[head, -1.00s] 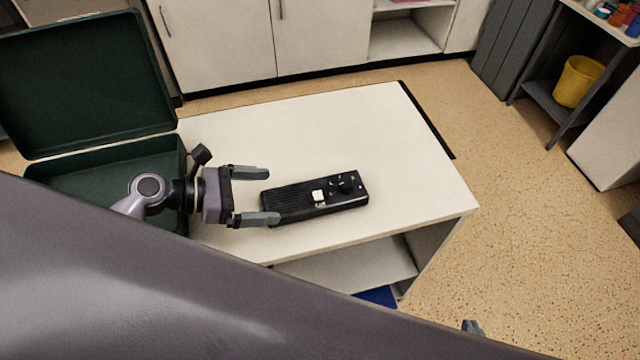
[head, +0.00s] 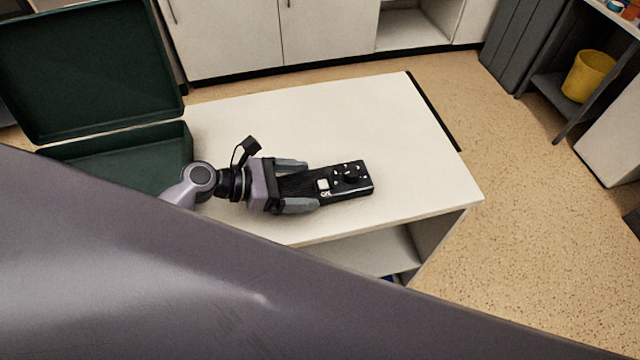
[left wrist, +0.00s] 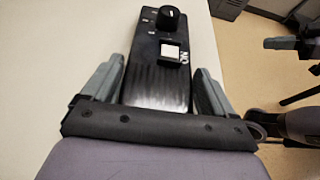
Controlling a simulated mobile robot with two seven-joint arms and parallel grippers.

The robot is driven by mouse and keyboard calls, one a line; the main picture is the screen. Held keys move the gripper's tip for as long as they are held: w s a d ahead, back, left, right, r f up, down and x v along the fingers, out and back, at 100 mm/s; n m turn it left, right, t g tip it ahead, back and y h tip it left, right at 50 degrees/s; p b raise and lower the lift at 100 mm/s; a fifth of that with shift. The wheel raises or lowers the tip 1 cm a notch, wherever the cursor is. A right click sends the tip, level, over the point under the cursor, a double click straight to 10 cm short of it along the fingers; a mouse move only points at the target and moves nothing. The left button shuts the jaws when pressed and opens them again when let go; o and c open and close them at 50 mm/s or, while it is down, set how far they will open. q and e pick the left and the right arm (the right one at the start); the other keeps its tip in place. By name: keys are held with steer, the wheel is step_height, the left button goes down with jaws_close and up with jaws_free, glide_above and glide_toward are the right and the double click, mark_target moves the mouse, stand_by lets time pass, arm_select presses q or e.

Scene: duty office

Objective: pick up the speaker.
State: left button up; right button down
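The speaker (head: 345,181), a long black box with a dark knob and a white switch, lies flat on the white table. Its ribbed end points to my left gripper (head: 308,186). That gripper is open, with one grey finger along each long side of the speaker. In the left wrist view the speaker (left wrist: 158,85) runs between the fingers, with a narrow gap on each side. Parts of my right arm (left wrist: 300,125) show at the right edge of the left wrist view; its finger state is unclear.
An open dark green case (head: 120,139) stands at the table's left end, its lid raised. The white table top (head: 420,160) is clear beyond and right of the speaker. White cabinets (head: 230,40) stand behind. A yellow bucket (head: 584,76) sits on a shelf at right.

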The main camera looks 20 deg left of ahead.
arm_select(q)
steer(key=shift+r, duration=0.1)
steer(key=shift+c, duration=1)
steer(key=shift+r, duration=0.1)
